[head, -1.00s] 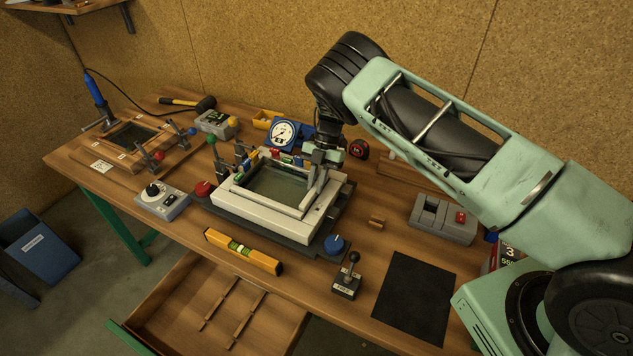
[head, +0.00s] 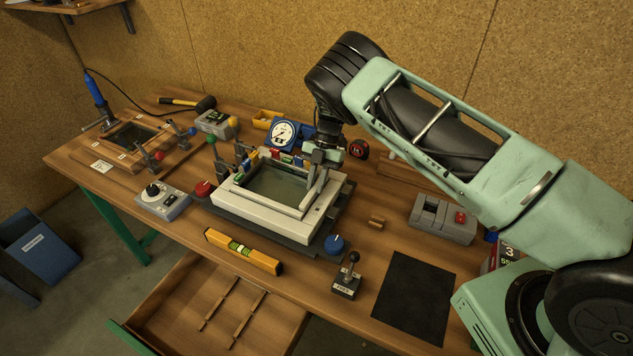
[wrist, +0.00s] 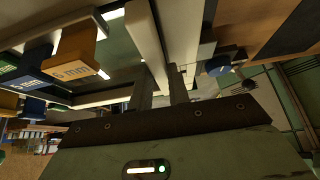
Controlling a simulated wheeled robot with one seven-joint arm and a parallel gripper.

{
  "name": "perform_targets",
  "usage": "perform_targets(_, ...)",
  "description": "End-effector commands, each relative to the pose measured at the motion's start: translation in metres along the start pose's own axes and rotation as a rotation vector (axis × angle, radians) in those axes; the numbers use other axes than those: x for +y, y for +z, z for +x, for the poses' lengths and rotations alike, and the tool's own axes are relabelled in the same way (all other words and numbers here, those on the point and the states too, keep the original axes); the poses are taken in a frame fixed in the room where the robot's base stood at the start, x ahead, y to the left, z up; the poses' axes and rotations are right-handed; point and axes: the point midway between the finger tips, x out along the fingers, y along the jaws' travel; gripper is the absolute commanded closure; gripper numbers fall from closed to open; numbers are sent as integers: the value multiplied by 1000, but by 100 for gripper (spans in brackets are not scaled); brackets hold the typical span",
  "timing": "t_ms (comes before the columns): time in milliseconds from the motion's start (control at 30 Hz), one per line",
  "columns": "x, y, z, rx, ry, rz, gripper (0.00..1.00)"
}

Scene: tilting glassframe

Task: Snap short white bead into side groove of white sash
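The white sash (head: 262,213) lies flat on a dark base on the bench, around a dark glass pane (head: 275,186). My gripper (head: 311,188) points down at the sash's right side. In the wrist view, my gripper's fingers (wrist: 161,92) stand on either side of a narrow white strip, which looks like the short white bead (wrist: 148,45). The fingers appear shut on it. A wider white sash rail (wrist: 181,32) runs close beside it on the right. The bead's seating in the groove is hidden, so I cannot tell whether it is in.
Coloured spacer blocks stand along the sash's far and left edges, including an orange one (wrist: 75,55). A blue dial gauge (head: 284,134) stands behind. A blue knob (head: 335,244), yellow level (head: 243,251) and small lever (head: 348,276) are in front. The drawer (head: 215,310) is open.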

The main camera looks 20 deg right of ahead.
Motion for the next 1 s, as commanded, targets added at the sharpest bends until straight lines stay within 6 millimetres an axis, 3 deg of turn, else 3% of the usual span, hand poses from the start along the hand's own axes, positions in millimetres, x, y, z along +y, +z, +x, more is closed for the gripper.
perform_targets(33, 0, 0, 0, 0, 0, 0, 68)
perform_targets(67, 0, 0, 0, 0, 0, 0, 60)
perform_targets(467, 0, 1, -6, -2, 2, -1, 59)
perform_targets(667, 1, 3, -38, -4, 5, -2, 59)
perform_targets(1000, 0, 3, -119, -4, 3, -1, 59)
